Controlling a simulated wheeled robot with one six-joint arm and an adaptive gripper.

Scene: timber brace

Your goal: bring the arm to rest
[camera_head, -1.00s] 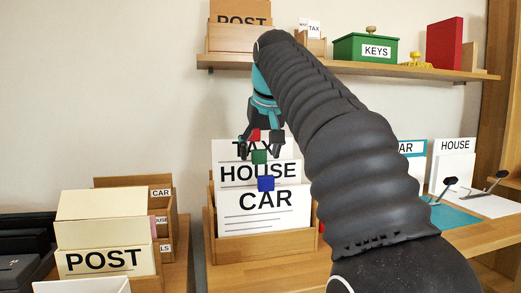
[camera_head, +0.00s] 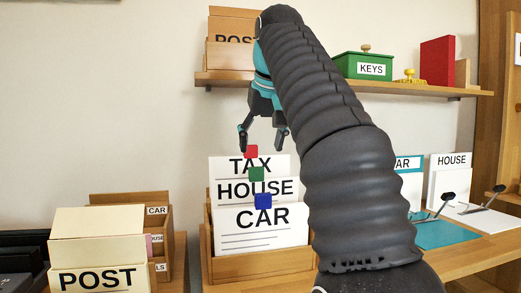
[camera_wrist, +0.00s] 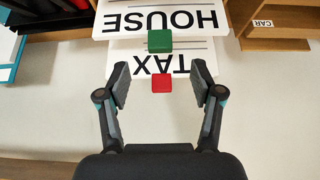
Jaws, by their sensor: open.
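My gripper (camera_head: 263,135) hangs at the end of my arm, open and empty, above the wooden file box (camera_head: 262,265). In the wrist view its two fingers (camera_wrist: 160,85) stand apart, with the red tab of the TAX card seen between them. The box holds the TAX card (camera_head: 280,165), the HOUSE card (camera_head: 226,190) and the CAR card (camera_head: 240,225), all upright one behind another. A red tab (camera_head: 251,151), a green tab (camera_head: 256,174) and a blue tab (camera_head: 263,201) stand on their top edges.
A wall shelf (camera_head: 420,88) above holds a green KEYS box (camera_head: 361,66), a red book (camera_head: 437,61) and a POST box (camera_head: 228,55), partly behind my arm. A POST stack (camera_head: 98,240) stands at left. HOUSE (camera_head: 454,175) papers stand at right.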

